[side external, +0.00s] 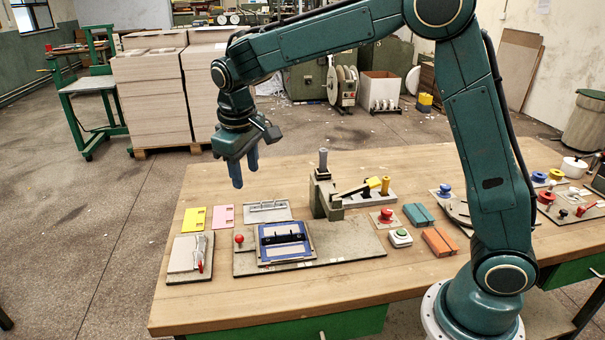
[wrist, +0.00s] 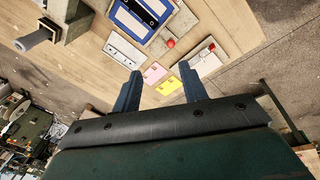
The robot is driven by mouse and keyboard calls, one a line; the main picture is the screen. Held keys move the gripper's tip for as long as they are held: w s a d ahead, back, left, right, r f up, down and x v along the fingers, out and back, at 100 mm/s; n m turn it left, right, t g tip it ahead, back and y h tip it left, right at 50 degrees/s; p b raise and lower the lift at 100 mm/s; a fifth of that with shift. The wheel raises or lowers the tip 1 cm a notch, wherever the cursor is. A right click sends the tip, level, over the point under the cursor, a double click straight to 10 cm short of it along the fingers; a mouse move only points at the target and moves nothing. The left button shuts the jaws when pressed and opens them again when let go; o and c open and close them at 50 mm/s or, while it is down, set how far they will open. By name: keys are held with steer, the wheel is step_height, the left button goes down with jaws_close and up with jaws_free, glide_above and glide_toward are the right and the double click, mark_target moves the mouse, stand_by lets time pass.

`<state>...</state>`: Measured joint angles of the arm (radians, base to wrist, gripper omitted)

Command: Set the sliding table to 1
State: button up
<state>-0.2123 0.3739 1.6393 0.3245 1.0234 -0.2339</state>
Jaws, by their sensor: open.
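The likely sliding table is a blue-framed plate (side external: 264,250) with a black bar across it, on a grey base (side external: 345,248) at the front of the bench. It also shows at the top of the wrist view (wrist: 128,22). A red ball knob (side external: 239,238) stands at the left of the frame and shows in the wrist view (wrist: 170,43). No position numbers are legible. My gripper (side external: 245,172) is open and empty, fingers pointing down, above the bench's back left, behind and apart from the plate. Its two fingers (wrist: 160,78) show spread in the wrist view.
Yellow (side external: 194,219) and pink (side external: 224,214) cards and a grey bracket plate (side external: 266,211) lie behind the feeder. A clamp board (side external: 190,258) lies left. A grey post column (side external: 323,190), a red button (side external: 386,214) and orange blocks (side external: 439,241) stand right.

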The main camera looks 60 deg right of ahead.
steer(key=g, duration=0.1)
glide_above(239, 236)
steer(key=a, duration=0.3)
step_height(239, 236, down, 6)
steer(key=shift+s+f, duration=0.2)
steer(key=shift+d, duration=0.1)
steer(key=d+f, duration=0.1)
steer(key=f, duration=0.8)
steer(key=d+f, duration=0.1)
steer(key=f, duration=0.3)
steer(key=shift+w+d+f, duration=0.25)
steer(key=shift+d, duration=0.05)
steer(key=shift+c, duration=0.4)
jaws_close()
